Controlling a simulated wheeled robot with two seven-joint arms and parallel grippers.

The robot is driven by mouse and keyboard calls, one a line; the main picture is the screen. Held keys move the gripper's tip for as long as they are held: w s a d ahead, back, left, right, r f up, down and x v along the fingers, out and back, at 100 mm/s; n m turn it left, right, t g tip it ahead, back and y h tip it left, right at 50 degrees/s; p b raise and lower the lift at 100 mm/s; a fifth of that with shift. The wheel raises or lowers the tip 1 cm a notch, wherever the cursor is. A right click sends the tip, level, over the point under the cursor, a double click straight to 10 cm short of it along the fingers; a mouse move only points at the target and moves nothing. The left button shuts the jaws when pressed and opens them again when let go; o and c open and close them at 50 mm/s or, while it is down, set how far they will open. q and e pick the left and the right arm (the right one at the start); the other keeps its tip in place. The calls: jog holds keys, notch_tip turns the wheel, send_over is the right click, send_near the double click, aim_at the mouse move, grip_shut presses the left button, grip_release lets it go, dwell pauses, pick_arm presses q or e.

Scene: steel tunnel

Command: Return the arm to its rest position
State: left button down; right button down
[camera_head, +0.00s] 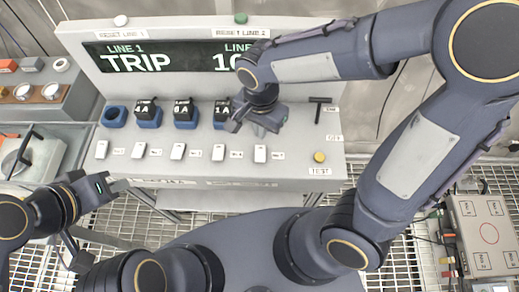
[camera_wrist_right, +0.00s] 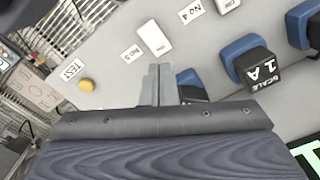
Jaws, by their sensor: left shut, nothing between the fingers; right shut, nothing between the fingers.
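My right arm reaches in from the right in the head view, over the grey console (camera_head: 215,175). My right gripper (camera_head: 240,122) is shut and empty, just right of the black block marked 1 A (camera_head: 222,109). In the right wrist view its fingers (camera_wrist_right: 158,85) are pressed together above the panel, near a white switch (camera_wrist_right: 154,37) and a partly hidden blue socket (camera_wrist_right: 188,78). I cannot tell whether they touch anything. My left gripper (camera_head: 112,184) is shut and empty at the lower left, in front of the console's front edge.
The console has a display (camera_head: 165,57) reading TRIP, an empty-looking blue socket (camera_head: 114,116), several white switches, a black T-handle (camera_head: 320,106) and a yellow TEST button (camera_head: 319,157). A grey box (camera_head: 488,235) stands at right. Equipment (camera_head: 40,95) stands at left. The floor is grating.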

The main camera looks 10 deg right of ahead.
dwell(0.3)
jog(key=s+d+r+n+t+y, duration=0.3)
jog(key=s+d+r+n+t, duration=0.2)
jog(key=s+d, duration=0.5)
notch_tip(320, 180, up, 3)
jog(key=d+n, duration=0.1)
jog(key=n, duration=0.1)
jog(key=shift+s+r+n+t+y, duration=0.2)
jog(key=shift+n+t+y, duration=0.1)
jog(key=shift+t+y, duration=0.1)
jog(key=shift+a, duration=0.1)
